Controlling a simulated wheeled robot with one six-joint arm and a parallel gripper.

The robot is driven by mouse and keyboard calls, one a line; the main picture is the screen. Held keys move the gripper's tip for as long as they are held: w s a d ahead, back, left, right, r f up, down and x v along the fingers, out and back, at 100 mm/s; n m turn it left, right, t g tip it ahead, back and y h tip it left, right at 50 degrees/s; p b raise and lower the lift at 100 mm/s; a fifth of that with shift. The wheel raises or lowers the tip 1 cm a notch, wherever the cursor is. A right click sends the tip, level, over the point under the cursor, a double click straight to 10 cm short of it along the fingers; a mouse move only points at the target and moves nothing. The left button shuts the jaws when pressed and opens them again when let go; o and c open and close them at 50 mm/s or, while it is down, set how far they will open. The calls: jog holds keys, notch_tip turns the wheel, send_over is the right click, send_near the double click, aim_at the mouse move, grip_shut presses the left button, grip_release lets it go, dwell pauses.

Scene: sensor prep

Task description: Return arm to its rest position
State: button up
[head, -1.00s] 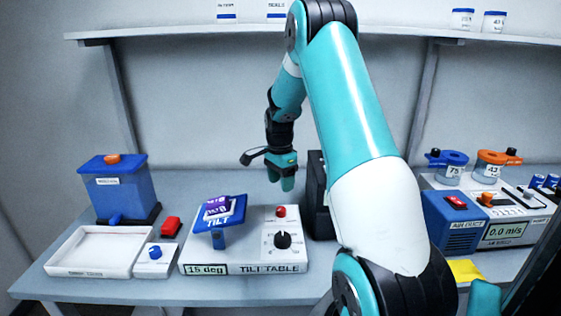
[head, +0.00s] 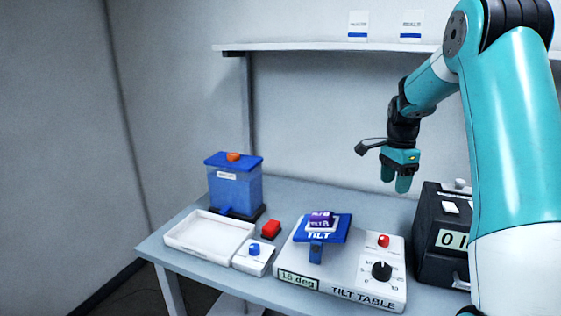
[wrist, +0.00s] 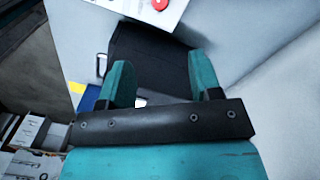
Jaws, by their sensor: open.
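My gripper (head: 396,184) hangs with its fingers pointing down, above the bench at the right of the head view. It is empty, and its two teal fingers stand apart in the wrist view (wrist: 166,84). A black box with a display (head: 440,262) stands below and to the right of it, partly hidden by my arm. The tilt table (head: 343,283) is below and to the left, its display reading 15 deg. Its blue tilted plate (head: 335,234) carries a small purple block (head: 320,219).
A blue tank with an orange knob (head: 236,190) stands behind a shallow white tray (head: 206,262) at the bench's left. A shelf (head: 320,47) runs along the wall.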

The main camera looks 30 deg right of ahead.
jog(key=s+a+r+n+t+y, duration=0.1)
jog(key=s+a+r+n, duration=0.15)
jog(key=a+n, duration=0.75)
jog(key=s+a+r+n+y, duration=0.1)
jog(key=a+r+n, duration=0.3)
jog(key=a, duration=1.3)
jog(key=s+a+f+n+y, duration=0.1)
jog(key=s+a+n+y, duration=0.1)
jog(key=s+a+n, duration=1.2)
jog(key=s+a, duration=0.1)
jog(key=s, duration=0.2)
jog(key=shift+s+n+g, duration=0.3)
jog(key=shift+s, duration=0.05)
